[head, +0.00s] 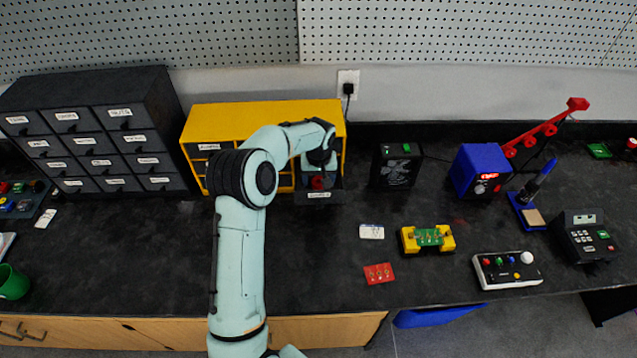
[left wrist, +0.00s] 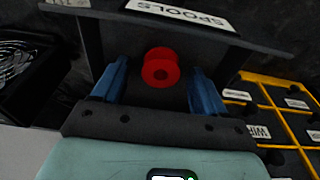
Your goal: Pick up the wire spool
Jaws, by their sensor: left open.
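The red wire spool (head: 317,182) sits in a pulled-out dark drawer (head: 335,197) of the yellow cabinet (head: 225,115). My right gripper is not in view.
A dark drawer cabinet (head: 90,120) stands to the left. A black fan box (head: 397,165) stands close right of the open drawer. A blue power supply (head: 478,170), yellow board holder (head: 428,238) and white control box (head: 507,270) are farther right.

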